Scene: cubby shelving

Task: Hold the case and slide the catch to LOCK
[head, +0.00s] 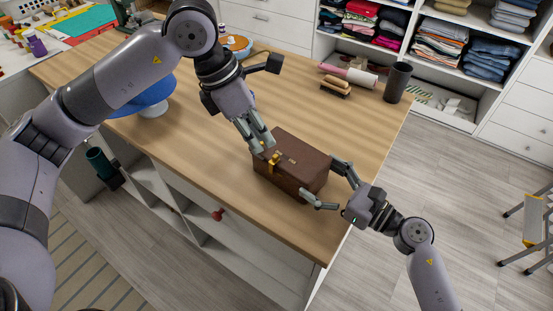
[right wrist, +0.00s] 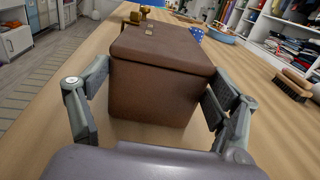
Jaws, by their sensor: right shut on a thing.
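The brown case (head: 301,160) stands on the wooden worktop near its front edge; it fills the middle of the right wrist view (right wrist: 155,85). A brass-coloured catch (head: 273,161) shows at its left side in the head view. I cannot read any marking or the catch's position. My left gripper (head: 264,147) points down at the catch from above, its fingers close together. Whether they touch or grip the catch is unclear. My right gripper (head: 318,184) is shut on the case, one finger on each side of its right end; both fingers show in the right wrist view (right wrist: 155,110).
A blue round stand (head: 150,97) is behind my left arm. A dark cup (head: 397,82) and a brush (head: 335,86) stand toward the far right of the worktop. Bare wood lies between these and the case. A step stool (head: 535,225) stands on the floor at right.

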